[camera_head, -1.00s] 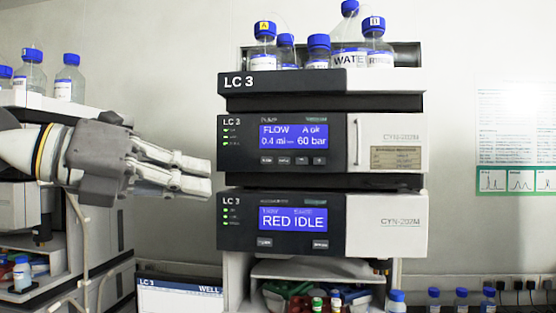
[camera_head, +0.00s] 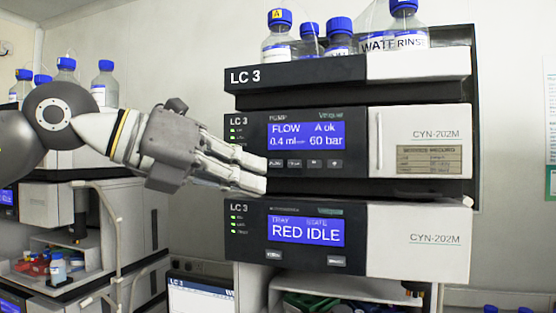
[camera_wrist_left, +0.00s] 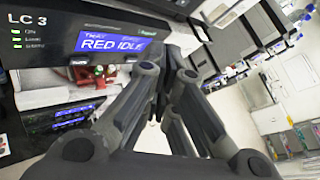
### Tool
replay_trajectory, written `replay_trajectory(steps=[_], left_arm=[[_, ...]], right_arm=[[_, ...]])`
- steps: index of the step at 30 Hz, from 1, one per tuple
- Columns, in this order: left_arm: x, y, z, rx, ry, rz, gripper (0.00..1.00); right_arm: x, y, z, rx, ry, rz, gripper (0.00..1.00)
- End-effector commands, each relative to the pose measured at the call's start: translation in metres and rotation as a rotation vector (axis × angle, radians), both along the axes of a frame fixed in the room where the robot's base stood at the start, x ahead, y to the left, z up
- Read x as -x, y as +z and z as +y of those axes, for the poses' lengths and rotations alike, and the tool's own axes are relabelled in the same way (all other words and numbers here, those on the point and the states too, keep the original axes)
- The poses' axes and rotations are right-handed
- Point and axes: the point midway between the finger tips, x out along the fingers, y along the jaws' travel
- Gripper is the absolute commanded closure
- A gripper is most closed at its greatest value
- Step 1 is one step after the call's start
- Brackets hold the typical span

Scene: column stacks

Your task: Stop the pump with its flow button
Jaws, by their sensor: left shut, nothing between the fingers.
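The pump (camera_head: 250,142) is the upper module of the LC 3 stack. Its blue screen (camera_head: 306,135) reads FLOW 0.4 ml, A ok, 60 bar. A row of small dark buttons sits under the screen; the leftmost, the flow button (camera_head: 276,163), has a label too small to read surely. My left gripper (camera_head: 265,175) comes in from the left with its fingers together and empty. Its tips lie just below and left of that button; I cannot tell whether they touch the panel. In the left wrist view its fingers (camera_wrist_left: 166,72) show beside the lower module's screen.
The lower module (camera_head: 420,240), with a RED IDLE screen, is just below my fingertips. Blue-capped bottles (camera_head: 404,28) stand on top of the stack. A monitor (camera_head: 200,295) stands below left. Another instrument stack (camera_head: 55,205) is behind my arm.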

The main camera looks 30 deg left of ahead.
Motion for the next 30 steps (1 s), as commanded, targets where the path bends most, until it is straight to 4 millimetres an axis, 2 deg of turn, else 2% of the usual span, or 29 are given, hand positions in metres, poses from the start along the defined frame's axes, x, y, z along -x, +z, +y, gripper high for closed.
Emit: replay_trajectory(steps=[3, 7, 16, 21, 30], left_arm=[[-0.018, 0.004, 0.005, 0.002, 0.0, 0.003, 1.0], [-0.036, 0.004, 0.009, 0.002, 0.0, 0.004, 1.0], [-0.064, 0.002, 0.015, 0.001, -0.001, 0.001, 1.0], [-0.068, 0.001, 0.016, 0.0, -0.001, -0.002, 1.0], [-0.068, 0.0, 0.016, 0.0, -0.001, -0.002, 1.0]], right_arm=[[-0.025, 0.017, -0.008, 0.008, -0.002, -0.037, 0.6], [-0.037, 0.03, -0.012, 0.012, -0.005, -0.057, 0.6], [-0.021, 0.046, -0.013, 0.014, -0.005, -0.032, 0.6], [-0.012, 0.047, -0.012, 0.014, -0.004, -0.018, 0.6], [-0.016, 0.046, -0.003, 0.002, -0.003, -0.024, 0.6]])
